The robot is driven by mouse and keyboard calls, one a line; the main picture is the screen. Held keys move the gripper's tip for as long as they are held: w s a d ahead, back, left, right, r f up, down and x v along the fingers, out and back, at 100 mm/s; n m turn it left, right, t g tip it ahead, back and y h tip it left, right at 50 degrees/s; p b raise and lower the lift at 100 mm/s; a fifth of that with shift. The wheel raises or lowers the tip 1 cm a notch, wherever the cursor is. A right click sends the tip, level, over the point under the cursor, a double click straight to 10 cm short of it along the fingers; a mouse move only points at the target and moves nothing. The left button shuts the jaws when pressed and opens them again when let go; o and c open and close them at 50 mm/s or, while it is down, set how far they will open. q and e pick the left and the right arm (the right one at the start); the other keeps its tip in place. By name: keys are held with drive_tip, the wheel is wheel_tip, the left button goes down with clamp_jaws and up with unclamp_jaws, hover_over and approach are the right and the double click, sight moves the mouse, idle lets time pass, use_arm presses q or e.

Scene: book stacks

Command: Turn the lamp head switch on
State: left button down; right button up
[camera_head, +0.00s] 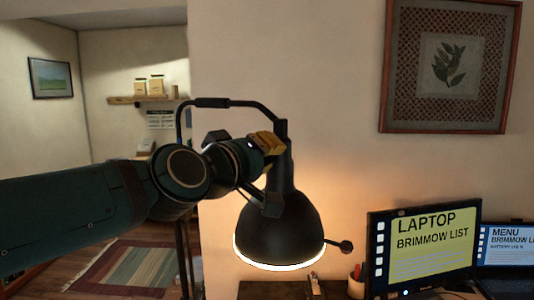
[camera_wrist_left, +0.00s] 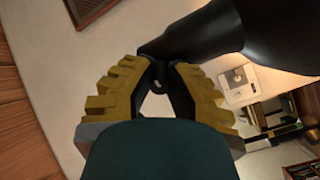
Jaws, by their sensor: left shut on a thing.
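The black desk lamp head (camera_head: 280,222) hangs from a thin bent arm (camera_head: 238,103), its open side facing down. A bright ring of light shows at its lower rim, so the lamp is lit. A short stalk with a round knob (camera_head: 345,246) sticks out at the shade's lower right. My left gripper (camera_head: 272,160) is at the narrow top of the lamp head, shut on it. In the left wrist view, the yellow fingers (camera_wrist_left: 158,68) close around a dark part there. My right gripper is not in view.
A monitor (camera_head: 424,250) and a second screen (camera_head: 508,245) stand right of the lamp. A framed picture (camera_head: 450,65) hangs behind. The air between lamp and picture is free.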

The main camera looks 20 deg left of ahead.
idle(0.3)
use_arm(q)
drive_tip(key=c, duration=0.9)
unclamp_jaws()
drive_tip(key=shift+d, duration=0.1)
drive_tip(key=shift+o, duration=0.2)
drive_tip(key=v, duration=1.2)
